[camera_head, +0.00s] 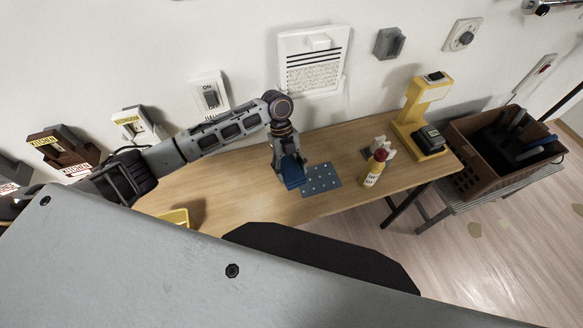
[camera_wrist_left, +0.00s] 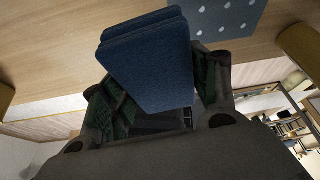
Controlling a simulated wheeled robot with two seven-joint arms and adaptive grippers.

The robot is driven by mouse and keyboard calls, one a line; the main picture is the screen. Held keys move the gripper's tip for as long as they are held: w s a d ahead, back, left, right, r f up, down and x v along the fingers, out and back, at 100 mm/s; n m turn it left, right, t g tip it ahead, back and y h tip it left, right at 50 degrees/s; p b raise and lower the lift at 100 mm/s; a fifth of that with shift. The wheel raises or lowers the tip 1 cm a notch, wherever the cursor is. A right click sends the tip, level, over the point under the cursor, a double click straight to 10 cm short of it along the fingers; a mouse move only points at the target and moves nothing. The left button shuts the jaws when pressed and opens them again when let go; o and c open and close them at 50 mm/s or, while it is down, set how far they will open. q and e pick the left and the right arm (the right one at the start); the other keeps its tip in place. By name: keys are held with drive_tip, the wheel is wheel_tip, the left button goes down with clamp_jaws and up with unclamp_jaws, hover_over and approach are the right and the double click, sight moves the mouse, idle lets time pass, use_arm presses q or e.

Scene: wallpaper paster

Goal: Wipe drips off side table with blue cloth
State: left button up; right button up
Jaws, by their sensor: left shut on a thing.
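My left gripper (camera_head: 290,165) is shut on the blue cloth (camera_head: 293,178), a thick folded dark blue pad. In the left wrist view the cloth (camera_wrist_left: 150,62) sits between the fingers (camera_wrist_left: 160,105) and sticks out past them. The gripper points down over the wooden side table (camera_head: 240,190). Just right of the cloth lies a flat blue-grey sheet with pale dots (camera_head: 322,180); it also shows in the left wrist view (camera_wrist_left: 228,18). I cannot tell whether the cloth touches the table. No separate drips are clear. My right gripper is out of view.
A yellow stand device (camera_head: 425,115) is at the table's right end, with a brown crate (camera_head: 480,165) beyond. A yellow tray (camera_head: 175,218) is at the left. Switches line the wall.

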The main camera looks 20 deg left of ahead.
use_arm(q)
drive_tip(key=shift+s+m, duration=0.1)
drive_tip(key=shift+m, duration=0.6)
drive_tip(key=shift+r+p, duration=0.1)
drive_tip(key=shift+p, duration=0.3)
drive_tip(key=shift+f+b, duration=1.65)
drive_tip(key=shift+f, duration=1.7)
drive_tip(key=shift+r, duration=0.1)
